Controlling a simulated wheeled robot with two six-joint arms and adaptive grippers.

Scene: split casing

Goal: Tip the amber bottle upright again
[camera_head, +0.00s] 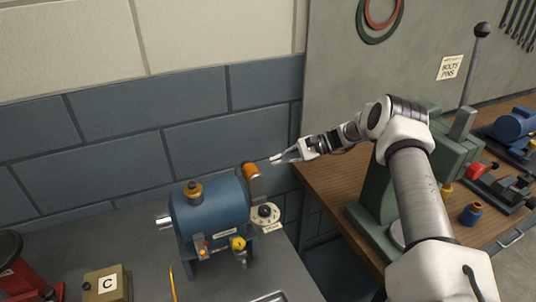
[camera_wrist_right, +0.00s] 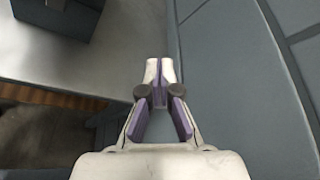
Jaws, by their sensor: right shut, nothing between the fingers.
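I cannot make out a bottle clearly in either view. My left gripper is not in view.
A green press (camera_head: 375,205) stands on the wooden bench (camera_head: 335,188). A gap separates the worktops.

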